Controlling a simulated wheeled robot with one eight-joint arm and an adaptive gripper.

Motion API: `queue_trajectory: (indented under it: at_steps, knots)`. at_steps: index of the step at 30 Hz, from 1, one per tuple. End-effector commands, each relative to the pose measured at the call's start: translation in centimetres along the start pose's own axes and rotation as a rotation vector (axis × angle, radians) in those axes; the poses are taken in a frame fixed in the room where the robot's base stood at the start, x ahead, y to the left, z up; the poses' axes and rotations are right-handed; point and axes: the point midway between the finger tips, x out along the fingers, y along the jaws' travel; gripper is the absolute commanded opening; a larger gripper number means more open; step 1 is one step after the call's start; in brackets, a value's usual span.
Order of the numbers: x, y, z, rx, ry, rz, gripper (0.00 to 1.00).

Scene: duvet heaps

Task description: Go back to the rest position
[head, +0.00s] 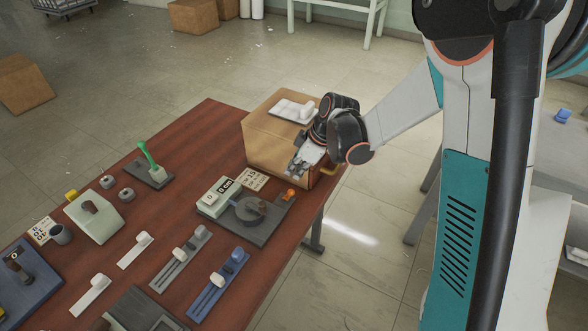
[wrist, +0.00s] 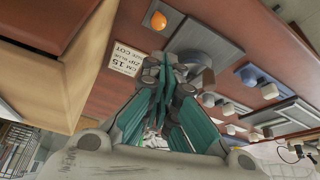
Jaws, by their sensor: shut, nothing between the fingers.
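My gripper (head: 296,168) is above the far right end of the brown table (head: 210,125) in the head view, in front of a cardboard box (head: 262,142). In the wrist view my gripper (wrist: 172,75) has its teal fingers together, with nothing between them. My arm reaches to it from the right side of the head view. The fingertips are small in the head view, and whether they touch anything there cannot be told.
A grey plate with a round dial (head: 250,208) and an orange knob (head: 289,194) lies close to my gripper. Slider panels (head: 219,285), a green lever (head: 148,155) and other devices cover the table. A yellow handle (head: 329,170) sticks out by the box.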

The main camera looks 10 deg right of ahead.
Motion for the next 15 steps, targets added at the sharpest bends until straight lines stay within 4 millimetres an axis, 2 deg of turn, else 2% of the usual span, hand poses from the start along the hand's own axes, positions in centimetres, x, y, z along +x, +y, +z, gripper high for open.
queue_trajectory:
  at_steps: [8,11,15]
  knots:
    - [-0.2,-0.1,0.0,0.004,-0.001,0.002,0.00]
    - [-1.4,-0.3,-0.1,0.032,-0.006,0.016,0.00]
    - [-4.7,-1.2,-0.1,0.121,-0.017,0.061,0.00]
